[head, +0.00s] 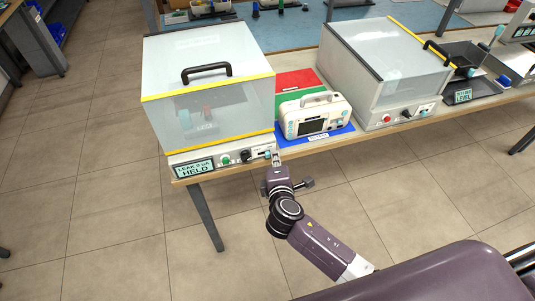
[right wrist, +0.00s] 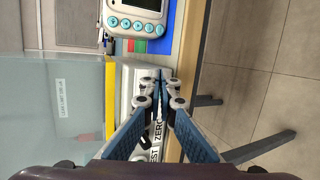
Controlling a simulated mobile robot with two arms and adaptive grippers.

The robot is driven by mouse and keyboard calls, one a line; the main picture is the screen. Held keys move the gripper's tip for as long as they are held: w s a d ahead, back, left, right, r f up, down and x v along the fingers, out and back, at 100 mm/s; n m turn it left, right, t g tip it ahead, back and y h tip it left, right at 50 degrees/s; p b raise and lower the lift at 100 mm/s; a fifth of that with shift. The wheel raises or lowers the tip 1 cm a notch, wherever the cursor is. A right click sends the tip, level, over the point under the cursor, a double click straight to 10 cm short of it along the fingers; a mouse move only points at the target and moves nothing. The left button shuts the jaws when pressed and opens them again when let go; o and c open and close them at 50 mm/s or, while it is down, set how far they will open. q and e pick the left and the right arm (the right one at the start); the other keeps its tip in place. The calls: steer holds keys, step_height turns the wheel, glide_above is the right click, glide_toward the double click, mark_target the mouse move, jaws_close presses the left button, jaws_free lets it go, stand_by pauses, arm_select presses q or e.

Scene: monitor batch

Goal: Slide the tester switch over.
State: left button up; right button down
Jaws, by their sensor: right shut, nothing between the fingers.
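The left tester (head: 205,95) is a clear-lidded box with yellow edging and a black handle. Its front panel (head: 235,160) has a display (head: 195,168) reading "LEAK 0 UA HELD", a green button, a black knob and a small slide switch (head: 262,154) at the right end. My right gripper (head: 277,158) is at the panel's right end, beside the switch. In the right wrist view its blue fingers (right wrist: 161,78) meet at the tips over the panel, with nothing between them. They partly cover the "TEST" and "ZERO" lettering (right wrist: 156,142). Contact with the switch cannot be told. My left gripper is out of view.
A white monitor (head: 315,116) stands on a blue mat (head: 338,138), right of the tester, with green and red mats behind. A second lidded tester (head: 385,70) and a dark tray (head: 470,90) stand further right. The table's front edge runs just below the panel.

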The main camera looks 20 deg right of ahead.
steer(key=shift+a, duration=0.95)
steer(key=shift+d, duration=0.3)
stand_by(0.3)
steer(key=s+p, duration=0.1)
steer(key=s, duration=0.5)
steer(key=shift+f, duration=0.2)
steer(key=shift+d, duration=0.1)
stand_by(0.5)
